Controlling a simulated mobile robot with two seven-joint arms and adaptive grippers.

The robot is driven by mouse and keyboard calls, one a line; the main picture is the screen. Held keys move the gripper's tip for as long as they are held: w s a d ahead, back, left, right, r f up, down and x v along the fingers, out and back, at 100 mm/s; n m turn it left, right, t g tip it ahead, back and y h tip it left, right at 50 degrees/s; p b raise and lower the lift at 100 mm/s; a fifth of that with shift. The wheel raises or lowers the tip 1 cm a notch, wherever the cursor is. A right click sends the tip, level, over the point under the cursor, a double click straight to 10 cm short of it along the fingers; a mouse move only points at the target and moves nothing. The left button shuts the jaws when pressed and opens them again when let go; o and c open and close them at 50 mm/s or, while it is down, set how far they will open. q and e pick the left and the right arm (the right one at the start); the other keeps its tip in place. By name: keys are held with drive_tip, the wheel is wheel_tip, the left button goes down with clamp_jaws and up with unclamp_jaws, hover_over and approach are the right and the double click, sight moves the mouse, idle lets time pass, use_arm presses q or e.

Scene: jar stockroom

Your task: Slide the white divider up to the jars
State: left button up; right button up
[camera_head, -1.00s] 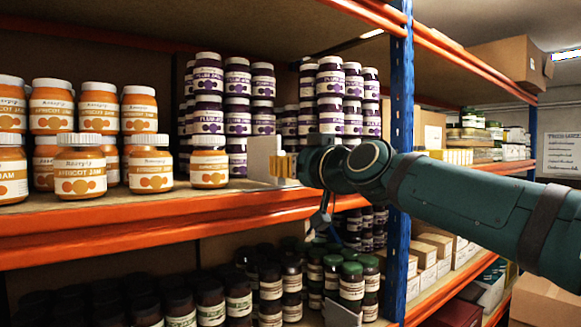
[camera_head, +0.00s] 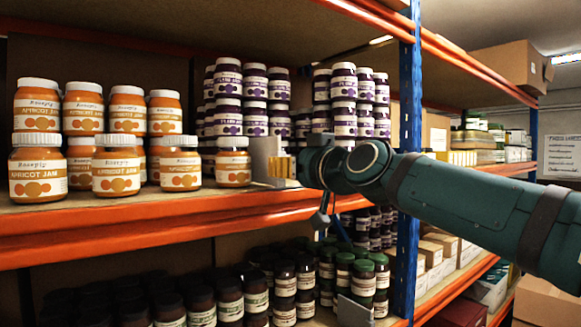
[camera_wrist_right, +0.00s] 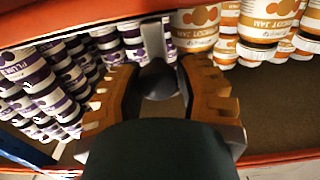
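The white divider (camera_head: 262,150) stands upright on the shelf, just right of the nearest apricot jam jar (camera_head: 233,165) in the head view. Little or no gap shows between them; I cannot tell whether they touch. My right gripper (camera_head: 283,167), with yellow fingers, is at the divider's front edge and appears shut on it. In the right wrist view the divider (camera_wrist_right: 155,40) shows pale between the fingertips of my right gripper (camera_wrist_right: 159,66). A dark round shape between the fingers partly hides the hold. My left gripper is not in view.
Several plum jam jars (camera_head: 228,90) stand stacked behind and right of the divider. The orange shelf beam (camera_head: 130,228) runs along the front. A blue post (camera_head: 410,100) stands behind my right arm. Darker jars (camera_head: 285,285) fill the shelf below.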

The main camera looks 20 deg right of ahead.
drive_tip(key=o, duration=0.4)
drive_tip(key=shift+s+a, duration=0.1)
drive_tip(key=shift+a, duration=0.2)
drive_tip(key=shift+d, duration=0.2)
drive_tip(key=v, duration=1.2)
drive_tip(key=shift+a, duration=0.1)
